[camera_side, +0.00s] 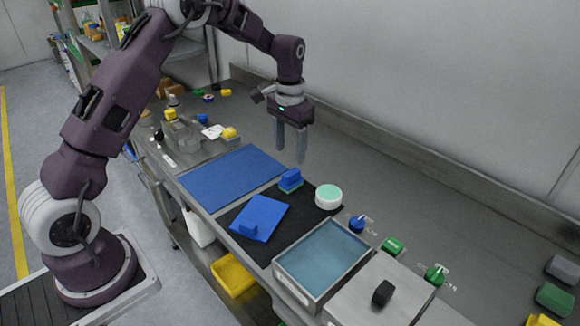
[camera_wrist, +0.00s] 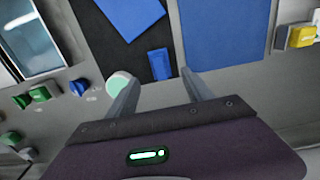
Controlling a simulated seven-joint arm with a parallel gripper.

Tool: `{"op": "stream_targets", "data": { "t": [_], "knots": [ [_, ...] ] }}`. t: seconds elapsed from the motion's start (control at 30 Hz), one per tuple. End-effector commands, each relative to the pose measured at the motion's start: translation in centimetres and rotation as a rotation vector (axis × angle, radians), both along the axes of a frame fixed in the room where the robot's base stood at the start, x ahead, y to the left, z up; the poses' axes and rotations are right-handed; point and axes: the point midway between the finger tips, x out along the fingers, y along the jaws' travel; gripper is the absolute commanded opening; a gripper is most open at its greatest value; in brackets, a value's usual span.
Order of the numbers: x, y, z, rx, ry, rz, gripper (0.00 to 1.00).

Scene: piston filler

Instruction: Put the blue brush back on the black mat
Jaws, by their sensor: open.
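The blue brush (camera_side: 290,178), a small blue block with a greenish underside, sits at the far corner of the black mat (camera_side: 292,217), beside the blue mat. It also shows in the wrist view (camera_wrist: 159,64) near the mat's edge. My gripper (camera_side: 291,156) is open and empty, fingers pointing down, above and slightly behind the brush in the side view. In the wrist view the brush appears between and just beyond my fingertips (camera_wrist: 158,78). I cannot tell exactly how high the fingertips are.
A blue sheet-like item with a raised block (camera_side: 262,215) lies on the black mat. A white round container with a green top (camera_side: 328,196) stands by the brush. A blue mat (camera_side: 230,175) lies to the left, a metal tray (camera_side: 296,287) to the front right. Knobs (camera_side: 357,224) stand behind the tray.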

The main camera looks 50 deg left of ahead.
Motion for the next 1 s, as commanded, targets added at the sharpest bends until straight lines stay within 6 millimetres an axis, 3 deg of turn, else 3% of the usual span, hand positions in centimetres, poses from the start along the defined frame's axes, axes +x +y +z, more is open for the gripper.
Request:
{"op": "stream_targets", "data": {
  "t": [0.13, 0.37, 0.47, 0.57, 0.63, 0.73, 0.8, 0.9, 1.0],
  "knots": [
    [0.1, 0.0, 2.4, 0.001, -0.002, 0.000, 0.59],
    [-0.1, -0.1, 3.3, 0.000, -0.003, 0.000, 0.59],
    [-1.3, -0.9, 6.0, 0.002, -0.035, 0.000, 0.59],
    [-4.9, -2.9, 11.5, 0.006, -0.109, 0.002, 0.59],
    [-9.0, -4.6, 15.2, 0.007, -0.169, 0.002, 0.59],
    [-15.7, -6.8, 18.8, 0.007, -0.262, 0.002, 0.59],
    [-20.7, -8.0, 19.8, 0.007, -0.327, 0.000, 0.59],
    [-26.7, -9.1, 19.5, 0.004, -0.407, -0.002, 0.59],
    [-30.5, -9.6, 18.2, 0.001, -0.461, -0.001, 0.59]
  ]
}}
